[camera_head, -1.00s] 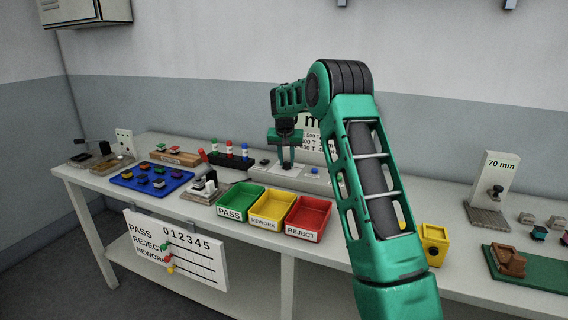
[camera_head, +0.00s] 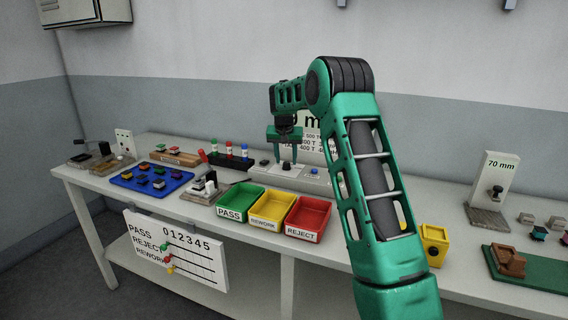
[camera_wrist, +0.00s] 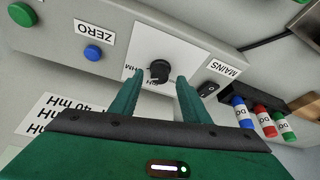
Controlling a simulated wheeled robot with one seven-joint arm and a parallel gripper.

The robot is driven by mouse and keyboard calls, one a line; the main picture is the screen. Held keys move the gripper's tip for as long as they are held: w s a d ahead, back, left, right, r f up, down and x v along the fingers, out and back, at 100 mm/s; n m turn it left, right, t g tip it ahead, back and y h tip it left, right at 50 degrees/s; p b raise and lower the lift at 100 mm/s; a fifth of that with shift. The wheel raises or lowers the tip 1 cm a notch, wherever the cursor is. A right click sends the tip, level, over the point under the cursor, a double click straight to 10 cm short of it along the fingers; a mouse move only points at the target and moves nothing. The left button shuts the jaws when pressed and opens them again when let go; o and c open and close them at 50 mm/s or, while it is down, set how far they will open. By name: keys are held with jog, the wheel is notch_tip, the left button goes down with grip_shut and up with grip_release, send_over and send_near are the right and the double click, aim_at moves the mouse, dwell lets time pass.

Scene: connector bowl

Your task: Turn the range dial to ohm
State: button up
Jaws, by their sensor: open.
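The range dial is a small black round knob (camera_wrist: 160,70) on a white plate on the front of a grey meter box (camera_wrist: 135,20). An "OHM"-like label, partly hidden, lies by the left finger; where the dial points is too small to tell. My gripper (camera_wrist: 156,80) is open in the wrist view, its two green fingers on either side of the knob with gaps showing. In the head view my gripper (camera_head: 286,158) hangs above the white plate (camera_head: 287,167) of the box, fingers spread and empty.
A black MAINS switch (camera_wrist: 207,89) sits right of the dial; a blue ZERO button (camera_wrist: 93,53) and green button (camera_wrist: 22,14) sit left. Red, green and blue cylinders (camera_wrist: 265,118) stand nearby. Green, yellow and red bins (camera_head: 307,217) stand in front of the box.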

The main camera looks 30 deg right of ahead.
jog(key=v, duration=0.9)
jog(key=shift+s+a+r, duration=0.1)
jog(key=shift+r, duration=0.05)
